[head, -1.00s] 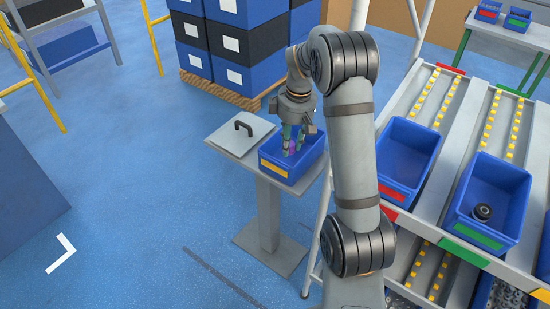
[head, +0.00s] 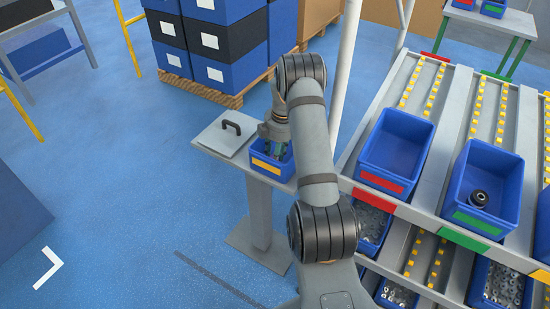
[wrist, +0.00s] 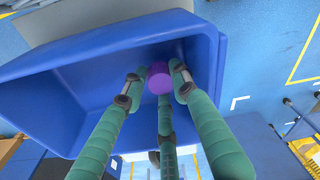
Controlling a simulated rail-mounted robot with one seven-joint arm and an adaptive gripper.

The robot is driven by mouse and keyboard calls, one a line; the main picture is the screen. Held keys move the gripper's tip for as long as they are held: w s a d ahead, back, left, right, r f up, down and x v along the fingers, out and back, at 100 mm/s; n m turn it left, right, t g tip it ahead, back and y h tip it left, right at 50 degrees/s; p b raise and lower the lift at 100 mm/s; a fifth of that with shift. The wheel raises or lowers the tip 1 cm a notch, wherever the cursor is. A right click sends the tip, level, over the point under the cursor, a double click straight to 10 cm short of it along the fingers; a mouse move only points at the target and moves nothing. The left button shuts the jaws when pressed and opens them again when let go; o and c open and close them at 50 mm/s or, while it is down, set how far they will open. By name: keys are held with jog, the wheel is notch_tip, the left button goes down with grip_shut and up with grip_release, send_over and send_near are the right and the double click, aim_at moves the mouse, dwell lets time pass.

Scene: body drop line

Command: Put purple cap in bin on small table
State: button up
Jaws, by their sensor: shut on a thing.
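The purple cap (wrist: 158,78) shows in the wrist view between the tips of my gripper's green fingers. My gripper (head: 274,148) is shut on it, with the fingers reaching down into the blue bin with the yellow label (head: 265,165) on the small table (head: 285,187). In the wrist view the bin's wall and floor (wrist: 60,100) lie around and behind the fingers. I cannot tell whether the cap touches the bin. In the head view the cap is hidden by the gripper and the bin wall.
A grey lid with a black handle (head: 228,133) lies on the small table left of the bin. A flow rack on the right holds a red-labelled blue bin (head: 381,181) and a green-labelled one (head: 478,222) with a dark round part (head: 479,198). Stacked crates (head: 228,75) stand behind.

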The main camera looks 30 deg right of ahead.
jog(key=shift+f, duration=0.6)
jog(key=shift+f, duration=0.1)
jog(key=o, duration=0.5)
jog(key=shift+c, duration=0.2)
notch_tip(320, 180, up, 12)
jog(key=d+b, duration=0.1)
jog(key=shift+s, duration=0.4)
jog(key=shift+o, duration=1)
